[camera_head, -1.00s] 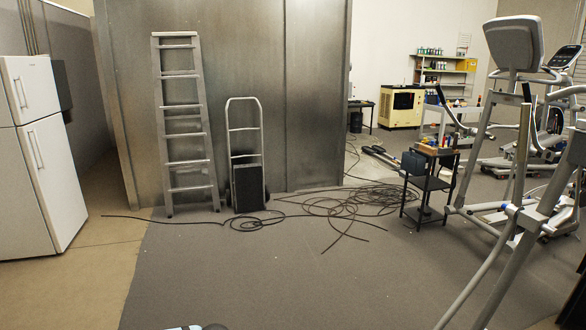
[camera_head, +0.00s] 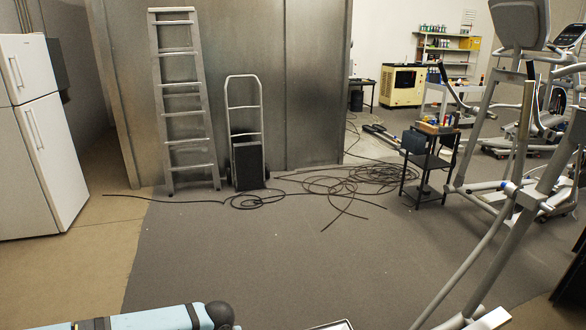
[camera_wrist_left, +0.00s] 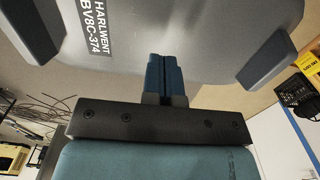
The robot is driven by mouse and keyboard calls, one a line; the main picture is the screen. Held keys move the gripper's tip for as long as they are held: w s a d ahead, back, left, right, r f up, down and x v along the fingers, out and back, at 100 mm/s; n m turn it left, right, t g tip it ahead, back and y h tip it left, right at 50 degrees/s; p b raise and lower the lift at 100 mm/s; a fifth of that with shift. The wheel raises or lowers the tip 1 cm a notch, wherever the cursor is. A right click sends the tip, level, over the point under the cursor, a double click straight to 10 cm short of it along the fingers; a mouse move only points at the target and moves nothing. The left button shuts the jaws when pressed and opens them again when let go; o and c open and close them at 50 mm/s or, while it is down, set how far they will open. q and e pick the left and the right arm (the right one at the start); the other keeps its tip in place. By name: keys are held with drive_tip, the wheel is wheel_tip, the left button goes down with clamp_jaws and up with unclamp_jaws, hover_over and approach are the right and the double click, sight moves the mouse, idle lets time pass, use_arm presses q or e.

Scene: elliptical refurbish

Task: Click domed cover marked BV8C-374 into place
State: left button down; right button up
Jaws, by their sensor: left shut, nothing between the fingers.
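The grey cover (camera_wrist_left: 190,25), marked HARLWENT BV8C-374, fills the upper part of the left wrist view. Its label (camera_wrist_left: 88,32) is at the left, and a darker raised block (camera_wrist_left: 266,62) is at its right edge. My left gripper (camera_wrist_left: 165,58) has its blue fingers shut together with nothing between them. The fingertips overlap the cover's lower edge in that view; I cannot tell whether they touch it. In the head view only my teal left arm shows, at the bottom left; its gripper and the cover cannot be made out there. My right gripper is not in view.
An elliptical trainer (camera_head: 497,195) stands at the right, close by. A black cart (camera_head: 430,165) stands behind it.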

use_arm(q)
drive_tip(key=shift+f+b, duration=0.65)
drive_tip(key=shift+f, duration=1.45)
wheel_tip(320, 180, up, 3)
drive_tip(key=p, duration=0.4)
drive_tip(key=shift+r, duration=0.2)
drive_tip(key=shift+r+p, duration=0.65)
drive_tip(key=shift+p, duration=0.05)
wheel_tip(320, 180, up, 2)
drive_tip(key=p, duration=0.2)
drive_tip(key=shift+r+p, duration=0.15)
drive_tip(key=shift+p, duration=0.15)
